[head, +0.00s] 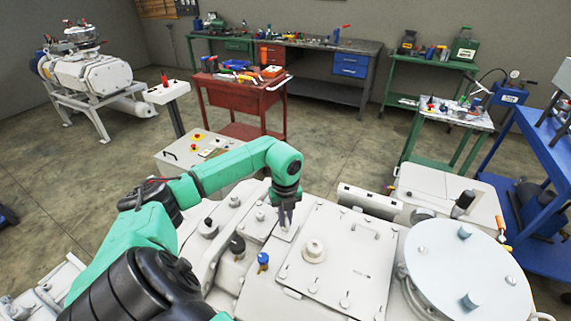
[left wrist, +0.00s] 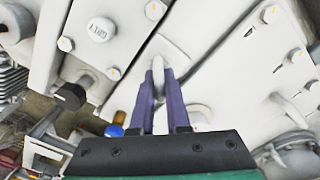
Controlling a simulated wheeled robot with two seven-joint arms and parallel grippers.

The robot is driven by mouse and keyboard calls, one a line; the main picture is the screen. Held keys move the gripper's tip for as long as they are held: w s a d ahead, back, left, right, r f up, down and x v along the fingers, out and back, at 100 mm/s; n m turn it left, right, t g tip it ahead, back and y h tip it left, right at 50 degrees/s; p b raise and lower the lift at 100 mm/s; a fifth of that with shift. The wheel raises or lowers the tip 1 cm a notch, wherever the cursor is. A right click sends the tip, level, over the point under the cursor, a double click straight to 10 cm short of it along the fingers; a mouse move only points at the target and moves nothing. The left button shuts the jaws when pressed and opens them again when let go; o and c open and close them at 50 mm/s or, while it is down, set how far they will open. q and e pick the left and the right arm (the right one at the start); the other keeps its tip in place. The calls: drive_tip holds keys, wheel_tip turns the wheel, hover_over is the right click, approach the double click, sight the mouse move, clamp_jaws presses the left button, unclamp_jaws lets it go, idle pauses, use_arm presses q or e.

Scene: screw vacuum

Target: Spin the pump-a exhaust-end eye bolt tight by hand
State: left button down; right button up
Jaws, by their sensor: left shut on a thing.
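The pump (head: 330,240) is a large light-grey machine filling the front of the head view. My left gripper (head: 286,222) points down onto its top, beside a square bolted plate. In the left wrist view the purple fingers (left wrist: 165,82) are closed around the pale eye bolt (left wrist: 158,72), which stands on a small flat pad. The fingers hide much of the bolt, and I cannot tell whether its base is flush with the pad. In the head view the gripper covers the bolt. My right gripper is not in view.
A blue-topped fitting (head: 262,260) and a dark knob (head: 237,246) stand close to the gripper. The square plate (head: 325,262) carries a round cap (head: 314,250). A round lid (head: 465,262) is at right. A red tool cart (head: 240,95) and workbenches stand behind across open floor.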

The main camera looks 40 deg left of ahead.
use_arm(q)
drive_tip(key=shift+f+m+b, duration=0.15)
drive_tip(key=shift+m+b, duration=1)
drive_tip(key=shift+m, duration=0.25)
drive_tip(key=m+b, duration=0.1)
drive_tip(key=m, duration=0.1)
drive_tip(key=shift+m+b, duration=0.3)
drive_tip(key=m+b, duration=0.1)
drive_tip(key=m, duration=0.2)
drive_tip(key=shift+a+m+b, duration=0.1)
drive_tip(key=shift+m+b, duration=0.2)
drive_tip(key=m+b, duration=0.1)
drive_tip(key=m, duration=0.2)
drive_tip(key=shift+m, duration=0.3)
drive_tip(key=m, duration=0.1)
drive_tip(key=m+b, duration=0.1)
drive_tip(key=m, duration=0.1)
drive_tip(key=shift+a+r+m, duration=0.1)
drive_tip(key=shift+r+m, duration=0.1)
drive_tip(key=shift+m, duration=0.1)
drive_tip(key=m, duration=0.3)
drive_tip(key=shift+w+m, duration=0.1)
drive_tip(key=shift+m, duration=0.2)
drive_tip(key=m+b, duration=0.1)
drive_tip(key=m, duration=0.5)
drive_tip(key=shift+r, duration=0.15)
drive_tip(key=shift+m, duration=0.3)
